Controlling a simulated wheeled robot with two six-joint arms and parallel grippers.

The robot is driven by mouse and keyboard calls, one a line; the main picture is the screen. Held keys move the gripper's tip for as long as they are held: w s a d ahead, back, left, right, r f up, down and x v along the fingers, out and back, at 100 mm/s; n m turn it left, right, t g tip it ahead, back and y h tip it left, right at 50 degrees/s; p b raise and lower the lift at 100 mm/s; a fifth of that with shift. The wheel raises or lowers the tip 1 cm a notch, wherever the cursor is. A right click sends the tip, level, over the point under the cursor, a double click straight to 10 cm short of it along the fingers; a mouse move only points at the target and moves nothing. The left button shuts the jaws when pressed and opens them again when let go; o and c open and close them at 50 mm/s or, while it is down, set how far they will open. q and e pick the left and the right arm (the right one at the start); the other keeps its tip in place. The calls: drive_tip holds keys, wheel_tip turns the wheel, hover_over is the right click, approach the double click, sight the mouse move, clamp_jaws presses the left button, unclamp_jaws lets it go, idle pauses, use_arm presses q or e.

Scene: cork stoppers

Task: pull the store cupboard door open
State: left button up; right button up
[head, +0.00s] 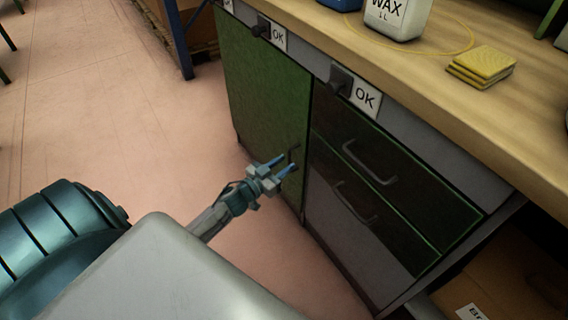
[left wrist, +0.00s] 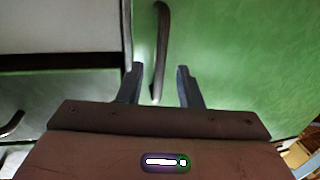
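The store cupboard door (head: 262,85) is a green panel under the worktop, at the left of the drawers, and it looks shut. Its dark bar handle (head: 293,157) is near the door's right edge. My left gripper (head: 279,167) is at the handle, its two blue fingers pointing toward the door. In the left wrist view the fingers (left wrist: 160,85) are apart, with the lower end of the handle (left wrist: 160,40) between them. Neither finger clearly touches the handle. My right gripper is not in view.
Drawers (head: 370,180) with bar handles stand right of the door. The wooden worktop (head: 440,70) above bears a wax container (head: 398,18) and yellow cloths (head: 482,65). A cardboard box (head: 500,280) is at lower right. The floor (head: 110,110) left of the cupboard is clear.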

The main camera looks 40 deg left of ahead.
use_arm(q)
drive_tip(key=shift+w+d, duration=0.1)
drive_tip(key=shift+w, duration=0.25)
drive_tip(key=shift+c, duration=0.3)
clamp_jaws()
